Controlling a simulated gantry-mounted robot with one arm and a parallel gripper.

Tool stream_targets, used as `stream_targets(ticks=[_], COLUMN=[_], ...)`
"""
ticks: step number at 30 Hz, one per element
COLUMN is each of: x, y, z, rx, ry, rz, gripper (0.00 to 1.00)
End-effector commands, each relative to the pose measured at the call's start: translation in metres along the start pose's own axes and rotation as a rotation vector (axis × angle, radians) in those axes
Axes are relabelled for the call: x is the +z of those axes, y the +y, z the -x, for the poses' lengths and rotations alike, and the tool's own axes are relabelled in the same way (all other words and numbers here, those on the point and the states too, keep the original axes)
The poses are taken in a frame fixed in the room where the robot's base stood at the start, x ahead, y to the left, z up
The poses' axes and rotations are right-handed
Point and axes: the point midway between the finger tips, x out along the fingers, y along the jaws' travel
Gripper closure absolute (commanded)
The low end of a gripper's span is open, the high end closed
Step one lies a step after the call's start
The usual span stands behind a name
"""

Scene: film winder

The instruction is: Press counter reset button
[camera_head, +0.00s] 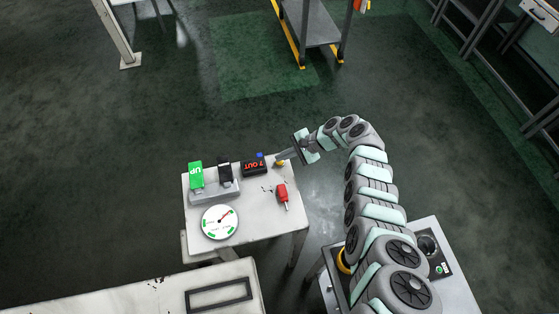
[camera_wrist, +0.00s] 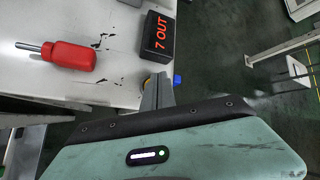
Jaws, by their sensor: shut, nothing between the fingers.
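The counter is a small black box (camera_head: 256,168) with a red "7 OUT" display, at the table's far right corner. It also shows in the wrist view (camera_wrist: 158,38). A small blue button (camera_head: 260,155) stands by the counter's far side. In the wrist view the blue part (camera_wrist: 177,80) shows just right of my fingers. My gripper (camera_head: 284,161) is shut and empty, with its fingertips at the table's corner, right of the counter. In the wrist view the closed fingers (camera_wrist: 158,88) partly hide a yellow part (camera_wrist: 147,83). I cannot tell whether they touch it.
A red-handled screwdriver (camera_head: 283,196) lies on the white table (camera_head: 256,208). A round dial gauge (camera_head: 220,222) and a grey block (camera_head: 214,190) with a green "UP" piece (camera_head: 196,175) and a black piece (camera_head: 225,172) stand to the left. Open floor lies beyond the table.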

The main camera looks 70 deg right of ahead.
Motion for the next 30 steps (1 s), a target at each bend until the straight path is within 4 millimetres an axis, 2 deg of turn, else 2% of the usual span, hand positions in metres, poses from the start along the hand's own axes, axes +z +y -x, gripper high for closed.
stream_targets(ticks=[30], x=[-0.0046], y=[0.0048], z=[-0.0068], rx=[0.0], ry=[0.0], rz=[0.0], gripper=[1.0])
